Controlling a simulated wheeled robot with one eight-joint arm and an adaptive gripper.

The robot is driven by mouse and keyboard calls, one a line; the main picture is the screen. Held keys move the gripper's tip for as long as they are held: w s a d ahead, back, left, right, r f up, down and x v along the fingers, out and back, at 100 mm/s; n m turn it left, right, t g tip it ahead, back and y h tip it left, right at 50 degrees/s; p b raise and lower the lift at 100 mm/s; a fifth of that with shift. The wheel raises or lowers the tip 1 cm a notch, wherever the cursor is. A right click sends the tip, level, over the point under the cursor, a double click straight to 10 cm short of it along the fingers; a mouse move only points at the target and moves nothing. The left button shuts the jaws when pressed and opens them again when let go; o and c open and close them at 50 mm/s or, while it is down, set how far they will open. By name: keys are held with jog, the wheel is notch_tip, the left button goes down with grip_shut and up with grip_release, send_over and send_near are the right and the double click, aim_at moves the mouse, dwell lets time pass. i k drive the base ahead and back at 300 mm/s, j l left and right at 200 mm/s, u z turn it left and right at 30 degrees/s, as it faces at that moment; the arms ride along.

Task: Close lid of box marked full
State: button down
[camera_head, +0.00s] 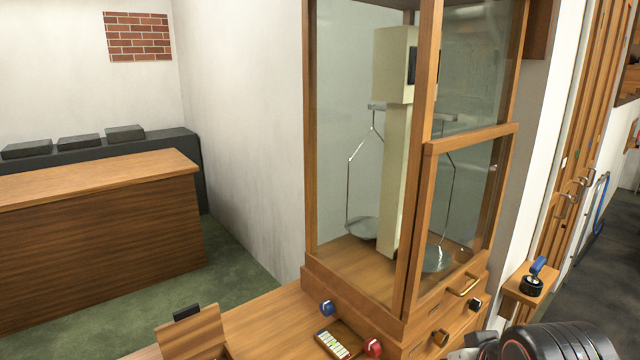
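No box with a readable "full" mark shows. A wooden panel (192,335) stands tilted up at the bottom edge, left of centre, with a small dark block (186,312) at its top. It may be a raised box lid, but the box below it is cut off by the frame. A part of my arm, dark and rounded with silver pieces, shows at the bottom right corner. My gripper's fingers are not in view.
A tall glass-and-wood cabinet (415,150) holding a balance scale stands on the wooden counter (262,318). A blue knob (327,308), a red knob (373,347) and a small tray (338,344) sit before it. A wooden desk (100,225) stands at left; green floor between is clear.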

aim_at(193, 330)
jog(key=u, duration=1.35)
jog(key=i+j+z, duration=0.1)
jog(key=i, duration=0.3)
